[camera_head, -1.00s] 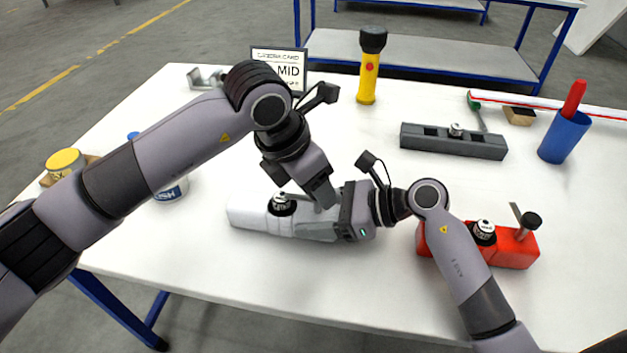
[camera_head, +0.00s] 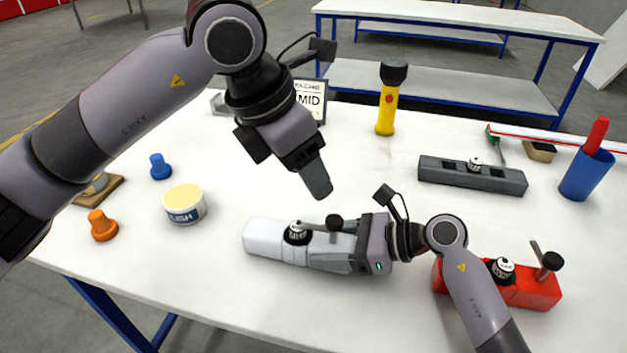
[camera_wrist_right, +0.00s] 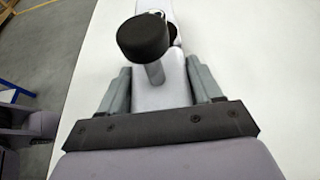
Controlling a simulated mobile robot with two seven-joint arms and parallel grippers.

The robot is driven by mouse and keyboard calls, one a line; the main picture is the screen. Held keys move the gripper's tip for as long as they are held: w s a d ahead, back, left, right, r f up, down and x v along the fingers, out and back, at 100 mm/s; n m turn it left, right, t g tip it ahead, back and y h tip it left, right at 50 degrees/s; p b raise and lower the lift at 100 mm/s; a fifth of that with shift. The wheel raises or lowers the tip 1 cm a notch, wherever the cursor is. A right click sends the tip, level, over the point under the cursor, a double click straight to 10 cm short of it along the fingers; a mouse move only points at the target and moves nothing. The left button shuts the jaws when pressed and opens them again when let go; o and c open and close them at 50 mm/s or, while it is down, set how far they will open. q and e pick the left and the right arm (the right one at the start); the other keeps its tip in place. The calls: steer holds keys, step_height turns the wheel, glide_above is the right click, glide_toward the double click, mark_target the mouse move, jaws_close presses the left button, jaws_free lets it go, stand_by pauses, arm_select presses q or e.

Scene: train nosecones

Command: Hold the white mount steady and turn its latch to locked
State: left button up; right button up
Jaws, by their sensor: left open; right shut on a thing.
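The white mount (camera_head: 262,238) lies on the table in the middle of the head view. Its latch has a round dial (camera_head: 297,232) and a lever with a black knob (camera_head: 334,222); the lever lies along the mount's length, toward my right gripper. The knob (camera_wrist_right: 143,36) and white body (camera_wrist_right: 163,88) also show in the right wrist view. My right gripper (camera_head: 335,258) is shut on the mount's right end, with a finger (camera_wrist_right: 116,92) along each side. My left gripper (camera_head: 318,188) is open and empty, above and behind the knob, apart from it.
A red mount (camera_head: 535,289) with a similar knob is at right, behind my right forearm. A dark grey mount (camera_head: 450,176), yellow flashlight (camera_head: 387,110) and blue cup (camera_head: 585,175) stand farther back. A polish tub (camera_head: 185,204) and orange knob (camera_head: 102,225) are left.

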stand_by(0.3)
steer(key=o, duration=1.2)
steer(key=shift+o, duration=0.2)
steer(key=shift+d, duration=0.1)
